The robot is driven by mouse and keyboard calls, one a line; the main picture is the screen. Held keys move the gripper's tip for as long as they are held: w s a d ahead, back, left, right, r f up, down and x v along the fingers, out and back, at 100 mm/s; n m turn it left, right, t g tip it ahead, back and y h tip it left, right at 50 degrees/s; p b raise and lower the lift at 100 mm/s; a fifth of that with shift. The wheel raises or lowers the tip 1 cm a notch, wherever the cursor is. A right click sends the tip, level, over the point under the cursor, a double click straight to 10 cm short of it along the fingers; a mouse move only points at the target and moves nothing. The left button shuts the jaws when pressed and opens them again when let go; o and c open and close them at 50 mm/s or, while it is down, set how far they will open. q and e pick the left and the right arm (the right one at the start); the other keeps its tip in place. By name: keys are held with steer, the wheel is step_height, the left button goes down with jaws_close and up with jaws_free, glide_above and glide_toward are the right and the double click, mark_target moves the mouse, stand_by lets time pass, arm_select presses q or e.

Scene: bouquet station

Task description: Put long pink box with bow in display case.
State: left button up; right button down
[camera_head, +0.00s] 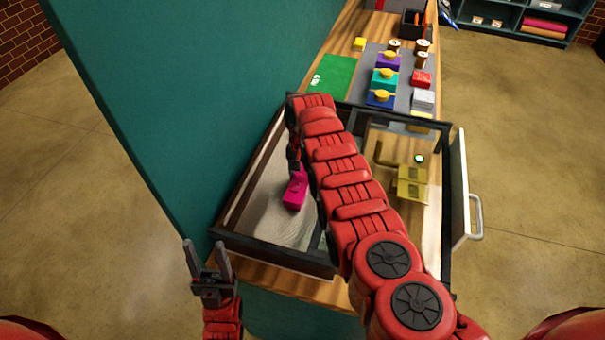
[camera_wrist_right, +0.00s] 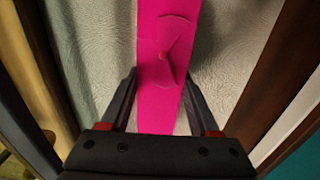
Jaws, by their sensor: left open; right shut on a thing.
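The long pink box with a bow (camera_head: 296,190) is inside the left part of the display case (camera_head: 274,250), over its pale lining. My right arm reaches across the case from the lower right. My right gripper (camera_head: 296,168) is shut on the box. In the right wrist view, the pink box (camera_wrist_right: 165,70) runs between the fingers of the right gripper (camera_wrist_right: 160,95), with its bow upward. I cannot tell whether the box touches the lining. My left gripper (camera_head: 207,250) is open and empty, outside the case at its front left corner.
The case's dark frame surrounds the box, and a white door with a handle (camera_head: 462,190) stands open at the right. A yellow-gold object (camera_head: 411,184) is in the right part. Behind are a green mat (camera_head: 332,78) and several small boxes. A teal wall (camera_head: 190,110) borders the left.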

mark_target(302, 175)
steer(key=c, duration=0.6)
jaws_free()
steer(key=shift+f, duration=0.1)
steer(key=o, duration=0.5)
steer(key=shift+r, duration=0.25)
steer(key=shift+w+r, duration=0.1)
steer(key=shift+r+b, duration=2.05)
steer(key=shift+r, duration=3.75)
